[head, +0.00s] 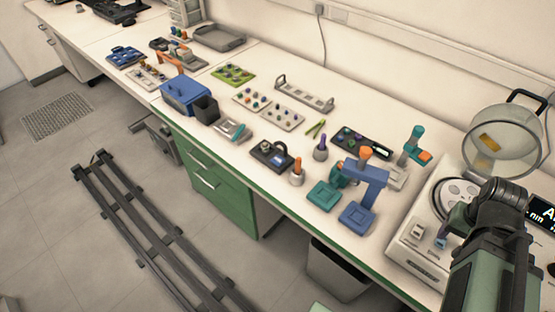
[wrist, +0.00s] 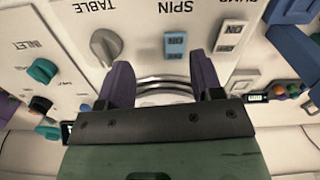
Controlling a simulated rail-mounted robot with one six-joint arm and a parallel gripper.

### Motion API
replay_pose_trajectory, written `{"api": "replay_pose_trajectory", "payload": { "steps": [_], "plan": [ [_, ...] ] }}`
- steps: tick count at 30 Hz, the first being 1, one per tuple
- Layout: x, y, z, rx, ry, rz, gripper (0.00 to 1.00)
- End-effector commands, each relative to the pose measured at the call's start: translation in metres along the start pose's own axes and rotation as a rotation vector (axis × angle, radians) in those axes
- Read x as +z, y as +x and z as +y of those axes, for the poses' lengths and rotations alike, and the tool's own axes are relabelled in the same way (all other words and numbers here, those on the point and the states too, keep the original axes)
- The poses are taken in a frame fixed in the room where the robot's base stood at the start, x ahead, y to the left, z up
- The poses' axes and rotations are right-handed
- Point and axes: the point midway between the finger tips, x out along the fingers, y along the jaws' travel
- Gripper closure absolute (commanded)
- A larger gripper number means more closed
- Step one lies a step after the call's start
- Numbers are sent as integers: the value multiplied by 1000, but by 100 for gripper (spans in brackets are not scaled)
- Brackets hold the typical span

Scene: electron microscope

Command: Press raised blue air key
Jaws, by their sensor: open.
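A white machine (head: 410,255) with a round chamber stands at the right end of the bench. My gripper (head: 456,218) is over its front part, partly hidden by my arm. In the wrist view my gripper (wrist: 162,80) is open, its two purple fingers apart with nothing held. Beyond the fingers, the panel bears a blue key (wrist: 175,45) beside the upside-down word SPIN. A smaller blue piece (wrist: 85,107) shows left of the left finger. I cannot read an air label on either, nor tell which is raised. A blue key also shows in the head view (head: 441,241).
The panel also has a grey TABLE knob (wrist: 104,46), a white rocker (wrist: 229,38) and a teal INLET knob (wrist: 42,71). The clear chamber lid (head: 500,140) stands open behind. A blue stand (head: 366,190) and small tools are to the left on the bench.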

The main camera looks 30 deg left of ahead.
Motion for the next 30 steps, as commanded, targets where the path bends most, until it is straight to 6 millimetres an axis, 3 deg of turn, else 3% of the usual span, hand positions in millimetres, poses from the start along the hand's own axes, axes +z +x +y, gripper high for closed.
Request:
{"api": "replay_pose_trajectory", "payload": {
  "steps": [1,12,30],
  "plan": [
    [0,0,0,0,0,0,46],
    [0,0,0,0,0,0,100],
    [0,0,0,0,0,0,100]
  ]
}}
